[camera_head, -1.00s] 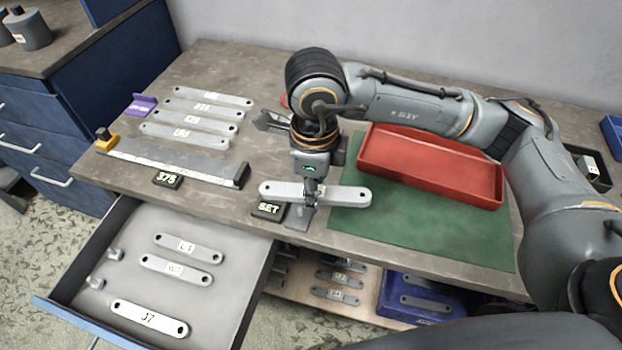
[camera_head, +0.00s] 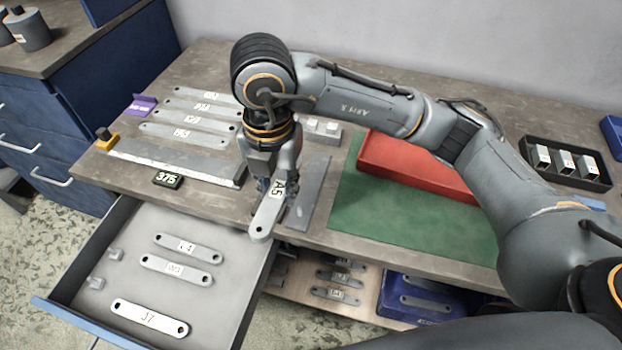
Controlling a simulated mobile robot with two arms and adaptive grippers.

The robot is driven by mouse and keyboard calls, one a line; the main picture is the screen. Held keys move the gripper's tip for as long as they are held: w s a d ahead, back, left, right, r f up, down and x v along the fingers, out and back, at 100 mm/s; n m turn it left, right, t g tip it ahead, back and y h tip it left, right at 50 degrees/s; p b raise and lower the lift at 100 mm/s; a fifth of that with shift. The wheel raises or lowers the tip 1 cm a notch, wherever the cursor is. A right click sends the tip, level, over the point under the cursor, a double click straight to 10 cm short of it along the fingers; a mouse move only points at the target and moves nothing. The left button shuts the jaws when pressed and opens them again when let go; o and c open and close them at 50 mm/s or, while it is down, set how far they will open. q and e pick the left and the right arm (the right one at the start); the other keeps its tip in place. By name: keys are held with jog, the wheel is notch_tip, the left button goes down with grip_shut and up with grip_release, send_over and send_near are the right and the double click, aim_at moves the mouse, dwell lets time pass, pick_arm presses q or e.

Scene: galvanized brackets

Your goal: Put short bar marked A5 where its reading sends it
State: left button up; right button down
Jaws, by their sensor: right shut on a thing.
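The short grey bar marked A5 (camera_head: 266,218) is in my right gripper (camera_head: 274,190), which is shut on it. The bar points toward the front edge of the bench, near the right rear corner of the open drawer (camera_head: 225,280). The measuring rail (camera_head: 180,163) lies to its left, with a yellow stop block (camera_head: 106,140) at its left end and a small display reading 375 (camera_head: 167,180) in front. In the drawer lie a bar marked L4 (camera_head: 205,252), another labelled bar (camera_head: 200,276) and a longer bar marked J7 (camera_head: 150,318). My left gripper is not in view.
Several longer bars (camera_head: 190,134) lie behind the rail beside a purple marker (camera_head: 141,105). A red tray (camera_head: 410,160) sits on a green mat (camera_head: 380,222). A black holder with pale blocks (camera_head: 565,163) stands right. A blue bin (camera_head: 425,297) and more bars (camera_head: 335,294) are below.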

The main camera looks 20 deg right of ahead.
aim_at(299, 166)
dwell(0.3)
jog(key=w+d+f, duration=0.1)
jog(key=w, duration=0.1)
jog(key=w+d+f+p, duration=0.1)
jog(key=w+d, duration=0.1)
jog(key=w+d+f+p, duration=0.1)
jog(key=w+d, duration=0.1)
jog(key=shift+d, duration=0.1)
jog(key=w+d+f, duration=0.1)
jog(key=w+d+f+p, duration=0.1)
jog(key=f, duration=0.1)
jog(key=w+d+f, duration=0.1)
jog(key=f, duration=0.1)
jog(key=shift+w+f, duration=0.15)
jog(key=shift+w, duration=0.15)
jog(key=shift+w+d+f+p, duration=0.3)
jog(key=shift+w+d+f, duration=0.15)
jog(key=shift+f, duration=0.25)
notch_tip(299, 166, down, 2)
jog(key=shift+f+p, duration=0.2)
jog(key=shift+p, duration=0.15)
jog(key=shift+f, duration=0.25)
jog(key=shift+f, duration=0.1)
